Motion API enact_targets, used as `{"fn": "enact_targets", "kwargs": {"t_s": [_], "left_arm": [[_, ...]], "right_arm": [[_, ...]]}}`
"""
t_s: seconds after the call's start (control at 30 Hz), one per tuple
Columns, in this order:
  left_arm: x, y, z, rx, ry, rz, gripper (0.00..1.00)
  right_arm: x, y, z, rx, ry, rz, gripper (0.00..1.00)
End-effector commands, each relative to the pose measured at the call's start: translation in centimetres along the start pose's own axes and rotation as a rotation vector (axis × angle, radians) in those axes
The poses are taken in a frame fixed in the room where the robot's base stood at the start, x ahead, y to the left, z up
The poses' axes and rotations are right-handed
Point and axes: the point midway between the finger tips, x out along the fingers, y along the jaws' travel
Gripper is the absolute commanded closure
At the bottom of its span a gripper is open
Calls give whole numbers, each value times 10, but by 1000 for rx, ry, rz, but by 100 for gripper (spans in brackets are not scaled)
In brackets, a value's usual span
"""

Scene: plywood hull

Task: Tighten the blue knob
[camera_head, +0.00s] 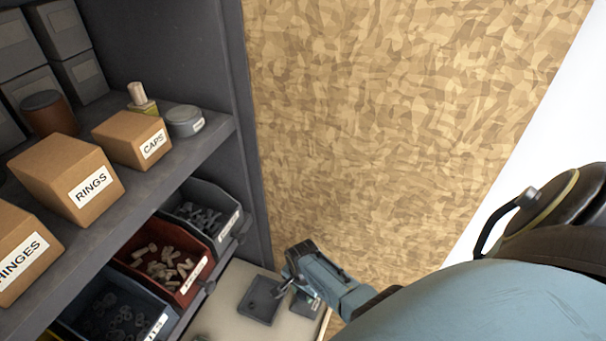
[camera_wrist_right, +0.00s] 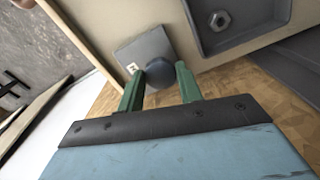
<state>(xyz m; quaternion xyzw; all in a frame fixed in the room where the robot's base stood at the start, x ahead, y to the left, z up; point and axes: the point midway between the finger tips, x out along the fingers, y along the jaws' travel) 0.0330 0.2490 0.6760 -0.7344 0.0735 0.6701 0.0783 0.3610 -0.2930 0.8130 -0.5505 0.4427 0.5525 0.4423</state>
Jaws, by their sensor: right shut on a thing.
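The blue knob (camera_wrist_right: 158,75) is dark and rounded. It sits on a small grey block (camera_wrist_right: 148,50) with a white label, in the right wrist view. My right gripper (camera_wrist_right: 159,82) has its two green fingers on either side of the knob and is shut on it. In the head view my right gripper (camera_head: 291,287) reaches down to the pale worktop at bottom centre, and the knob is too hidden there to make out. My left gripper is in neither view.
A grey tray (camera_wrist_right: 265,35) holding a hex nut (camera_wrist_right: 220,20) lies beside the block. In the head view, shelves (camera_head: 190,155) on the left carry labelled boxes, with bins of small parts (camera_head: 165,265) below. A plywood wall (camera_head: 390,120) stands behind.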

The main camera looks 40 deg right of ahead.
Motion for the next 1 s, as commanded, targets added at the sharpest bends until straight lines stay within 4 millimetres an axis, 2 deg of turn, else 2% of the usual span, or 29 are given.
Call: {"fn": "enact_targets", "kwargs": {"t_s": [1.0], "left_arm": [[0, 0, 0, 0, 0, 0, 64]], "right_arm": [[-2, -5, -3, 968, 0, -6, 87]]}}
